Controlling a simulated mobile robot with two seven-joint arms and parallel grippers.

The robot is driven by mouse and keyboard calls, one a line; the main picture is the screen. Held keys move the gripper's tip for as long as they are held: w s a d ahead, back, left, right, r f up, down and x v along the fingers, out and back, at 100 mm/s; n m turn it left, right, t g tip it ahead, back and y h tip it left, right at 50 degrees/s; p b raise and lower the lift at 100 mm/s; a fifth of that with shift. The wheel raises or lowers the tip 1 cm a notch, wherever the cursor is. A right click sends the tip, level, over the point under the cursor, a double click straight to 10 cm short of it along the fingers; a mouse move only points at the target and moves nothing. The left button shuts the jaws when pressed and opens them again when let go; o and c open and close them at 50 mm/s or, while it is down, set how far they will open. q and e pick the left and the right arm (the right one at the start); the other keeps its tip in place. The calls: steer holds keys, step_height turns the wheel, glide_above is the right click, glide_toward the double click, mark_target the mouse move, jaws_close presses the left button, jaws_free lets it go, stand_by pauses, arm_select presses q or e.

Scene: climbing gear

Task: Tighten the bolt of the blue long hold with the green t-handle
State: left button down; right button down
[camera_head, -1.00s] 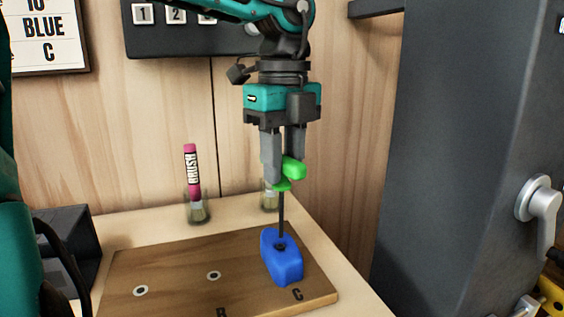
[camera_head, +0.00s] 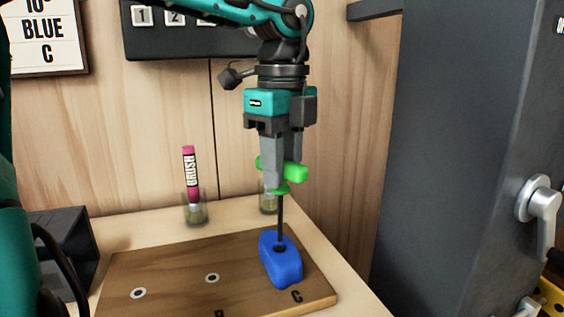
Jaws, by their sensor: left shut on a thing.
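The blue long hold (camera_head: 283,268) sits on the wooden board (camera_head: 180,292) beside the letter C. The green t-handle (camera_head: 294,172) stands upright above it, its dark shaft running down to the bolt (camera_head: 280,247) in the top of the hold. The seating of the tip in the bolt is too small to tell. My left gripper (camera_head: 280,178) points down and is shut on the green grip, which shows on both sides of the fingers. My right gripper is not in view.
A dark cabinet (camera_head: 450,150) with a grey lever (camera_head: 540,205) stands right. A sign (camera_head: 45,35) reads BLUE C.

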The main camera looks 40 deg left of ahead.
arm_select(q)
steer(key=shift+f, duration=0.4)
steer(key=shift+f+b, duration=0.6)
steer(key=shift+b, duration=0.05)
steer(key=shift+f, duration=0.3)
steer(key=shift+s+r+m, duration=0.1)
steer(key=shift+m, duration=0.9)
steer(key=m+p, duration=0.1)
steer(key=m, duration=0.2)
steer(key=m+p, duration=0.1)
steer(key=m, duration=0.3)
steer(key=shift+s, duration=0.1)
steer(key=shift+m, duration=1)
